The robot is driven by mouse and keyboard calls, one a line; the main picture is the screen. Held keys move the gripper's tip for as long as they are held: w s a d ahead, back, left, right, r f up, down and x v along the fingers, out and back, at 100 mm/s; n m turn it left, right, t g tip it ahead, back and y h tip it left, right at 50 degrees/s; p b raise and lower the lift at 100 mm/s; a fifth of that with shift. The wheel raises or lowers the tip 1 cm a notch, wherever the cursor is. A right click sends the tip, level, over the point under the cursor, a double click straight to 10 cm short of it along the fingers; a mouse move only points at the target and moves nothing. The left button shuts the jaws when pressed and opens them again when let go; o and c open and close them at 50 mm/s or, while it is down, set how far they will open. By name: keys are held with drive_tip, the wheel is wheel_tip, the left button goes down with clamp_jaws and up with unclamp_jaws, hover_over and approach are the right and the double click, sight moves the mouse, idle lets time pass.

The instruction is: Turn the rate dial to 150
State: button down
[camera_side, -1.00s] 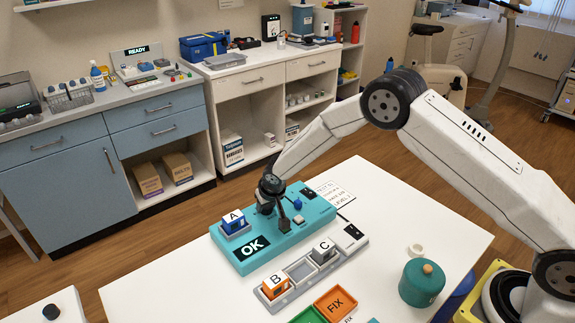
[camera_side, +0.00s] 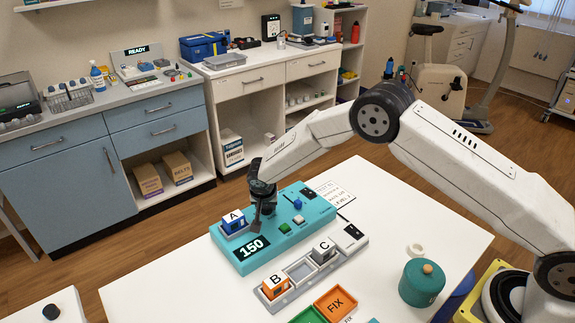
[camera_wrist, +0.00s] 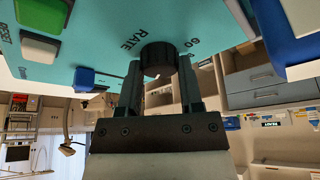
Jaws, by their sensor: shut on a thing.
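The teal device (camera_side: 309,212) stands on the white table, and its black display (camera_side: 252,247) reads 150. The black rate dial (camera_wrist: 158,58) is on its face, beside the printed word RATE in the wrist view. My gripper (camera_wrist: 159,72) has one finger on each side of the dial and is shut on it. In the side view my gripper (camera_side: 262,212) is low over the device, right of block A (camera_side: 233,221), and hides the dial.
A green button (camera_side: 285,227), a grey button (camera_side: 298,219) and a blue knob (camera_side: 297,204) are on the device, right of my gripper. A grey tray (camera_side: 283,297) with blocks B (camera_side: 275,287) and C (camera_side: 324,250) lies in front. A teal pot (camera_side: 421,285) stands right.

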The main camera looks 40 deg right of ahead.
drive_tip(key=shift+m, duration=0.5)
drive_tip(key=shift+h, duration=0.3)
drive_tip(key=shift+c, duration=1.2)
unclamp_jaws()
drive_tip(key=shift+r, duration=0.1)
drive_tip(key=v, duration=0.7)
drive_tip(key=shift+r, duration=0.3)
drive_tip(key=shift+s+r, duration=0.1)
